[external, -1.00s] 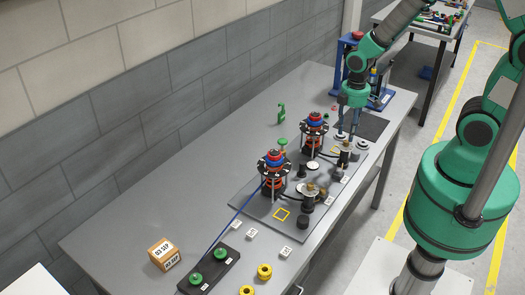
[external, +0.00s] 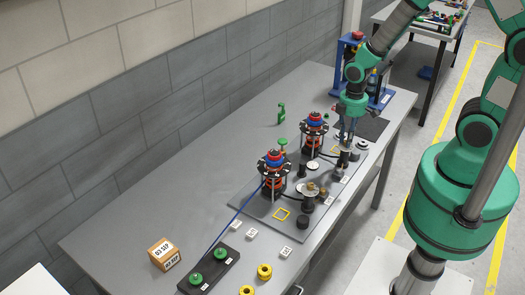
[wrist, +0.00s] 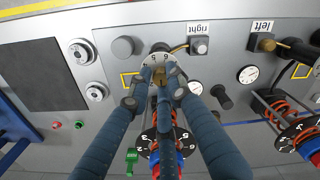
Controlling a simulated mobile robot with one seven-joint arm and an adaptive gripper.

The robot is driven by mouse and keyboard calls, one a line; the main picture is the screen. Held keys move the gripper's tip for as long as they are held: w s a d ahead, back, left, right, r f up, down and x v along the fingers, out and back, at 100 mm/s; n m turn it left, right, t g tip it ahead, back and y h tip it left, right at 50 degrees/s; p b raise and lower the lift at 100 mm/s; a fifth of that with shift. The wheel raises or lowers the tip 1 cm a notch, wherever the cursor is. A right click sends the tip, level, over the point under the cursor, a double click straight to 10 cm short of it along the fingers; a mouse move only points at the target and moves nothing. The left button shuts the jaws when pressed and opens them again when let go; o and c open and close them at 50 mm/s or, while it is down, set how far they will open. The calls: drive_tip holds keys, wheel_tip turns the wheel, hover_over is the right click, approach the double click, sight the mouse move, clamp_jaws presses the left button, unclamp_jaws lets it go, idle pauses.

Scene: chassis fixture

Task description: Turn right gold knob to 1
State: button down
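The right gold knob (wrist: 172,76) sits on a white numbered dial (wrist: 155,60), near the upside-down "right" label (wrist: 199,28). My gripper (wrist: 160,92) has its blue-grey fingers around the knob; they are apart, with no clear grip on it. The fingers cover part of the dial, so its reading cannot be told. In the external view my gripper (external: 346,146) is low over the right knob and mostly hides it. The left gold knob (wrist: 266,44) is by the "left" label (wrist: 262,27); it also shows in the external view (external: 311,188).
Two red-and-blue topped spring assemblies (external: 274,162) (external: 314,124) stand beside the knobs. Small gauges (wrist: 248,74) and round dark posts (wrist: 222,96) are close by. White round fittings (wrist: 96,91) lie left of the knob in the wrist view.

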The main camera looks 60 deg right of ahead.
drive_tip(key=shift+s, duration=0.1)
drive_tip(key=shift+m, duration=0.7)
drive_tip(key=c, duration=1.6)
unclamp_jaws()
drive_tip(key=shift+s, duration=0.1)
drive_tip(key=shift+r, duration=0.1)
drive_tip(key=shift+r, duration=0.5)
wheel_tip(320, 180, up, 11)
drive_tip(key=shift+f, duration=0.15)
